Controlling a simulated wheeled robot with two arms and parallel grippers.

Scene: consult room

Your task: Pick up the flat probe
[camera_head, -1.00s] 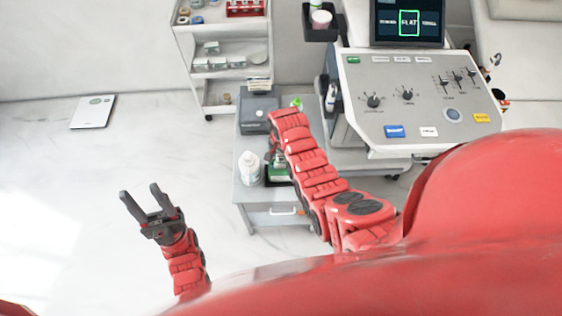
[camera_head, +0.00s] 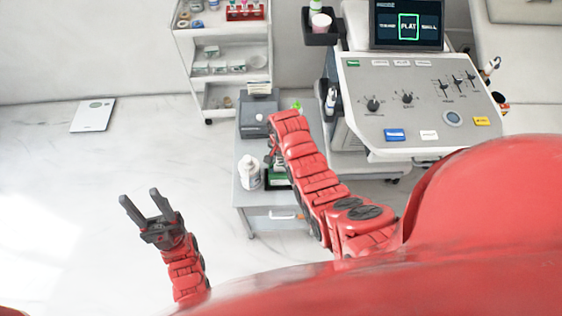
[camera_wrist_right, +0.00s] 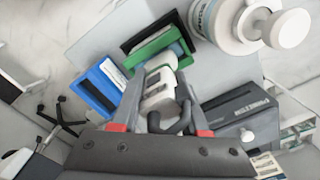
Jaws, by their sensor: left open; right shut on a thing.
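In the right wrist view a white probe (camera_wrist_right: 160,92) with a dark looped cable end sits between the fingers of my right gripper (camera_wrist_right: 158,85), which is shut on it. The probe's far end points at a green holder (camera_wrist_right: 155,45) with a dark slot; I cannot tell whether it is still inside. In the head view my right gripper is mostly hidden by its arm, over the small cart beside the green holder (camera_head: 278,182). My left gripper (camera_head: 147,208) is open and empty above the floor at left. The monitor (camera_head: 408,25) shows FLAT framed in green.
A white pump bottle (camera_head: 249,172) and a dark printer-like box (camera_head: 257,117) stand on the grey cart (camera_head: 240,192). A blue holder (camera_wrist_right: 98,88) lies beside the green one. The ultrasound console (camera_head: 420,100) is to the right. Open floor lies at left.

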